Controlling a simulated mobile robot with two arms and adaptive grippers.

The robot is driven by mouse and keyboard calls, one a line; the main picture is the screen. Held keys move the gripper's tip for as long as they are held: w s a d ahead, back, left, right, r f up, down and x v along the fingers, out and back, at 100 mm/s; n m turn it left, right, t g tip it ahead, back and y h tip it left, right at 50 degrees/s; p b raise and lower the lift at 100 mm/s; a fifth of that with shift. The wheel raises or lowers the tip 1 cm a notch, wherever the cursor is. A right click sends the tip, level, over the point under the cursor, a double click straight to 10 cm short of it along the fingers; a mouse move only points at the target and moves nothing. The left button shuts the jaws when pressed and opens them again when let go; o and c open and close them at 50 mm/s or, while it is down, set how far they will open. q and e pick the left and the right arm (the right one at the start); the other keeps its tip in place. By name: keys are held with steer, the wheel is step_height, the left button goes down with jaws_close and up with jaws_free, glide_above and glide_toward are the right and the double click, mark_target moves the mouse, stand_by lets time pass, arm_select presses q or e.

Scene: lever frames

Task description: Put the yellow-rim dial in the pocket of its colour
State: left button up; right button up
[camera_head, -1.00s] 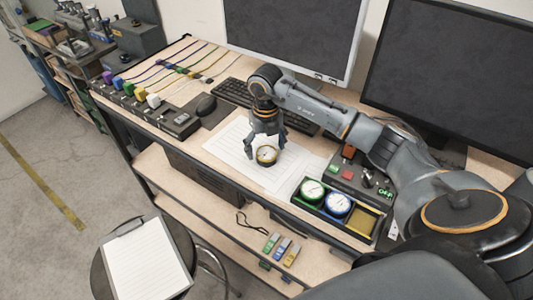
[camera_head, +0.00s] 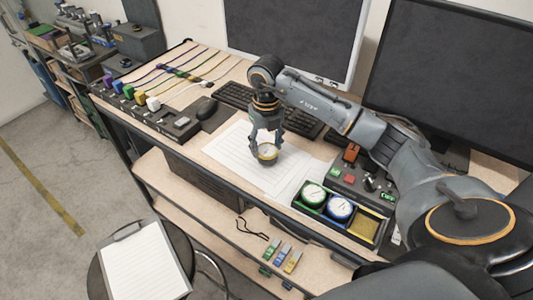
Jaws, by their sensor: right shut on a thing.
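The yellow-rim dial (camera_head: 267,152) has a pale face and hangs between the fingers of my right gripper (camera_head: 266,147). The gripper is shut on it, above the white paper on the desk. The dark tray (camera_head: 322,222) lies to the right of the dial, near the desk's front edge. Its yellow pocket (camera_head: 366,224), at the right end, is empty. A green-rim dial (camera_head: 313,194) is in the left pocket and a blue-rim dial (camera_head: 340,208) is in the middle one. My left gripper does not show.
A control box (camera_head: 357,178) with coloured buttons stands right behind the tray. A keyboard (camera_head: 240,97) and mouse (camera_head: 206,108) lie behind and left of the paper (camera_head: 240,160). Monitors stand at the back. A stool with a clipboard (camera_head: 145,265) is in front.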

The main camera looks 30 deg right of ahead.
arm_select(q)
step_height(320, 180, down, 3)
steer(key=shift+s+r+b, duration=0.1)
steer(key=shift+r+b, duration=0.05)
steer(key=shift+b, duration=0.7)
arm_select(e)
steer(key=s+a+r, duration=0.8)
steer(key=a+r, duration=0.2)
steer(key=a, duration=0.1)
steer(key=shift+a+r, duration=0.2)
steer(key=shift+a, duration=0.05)
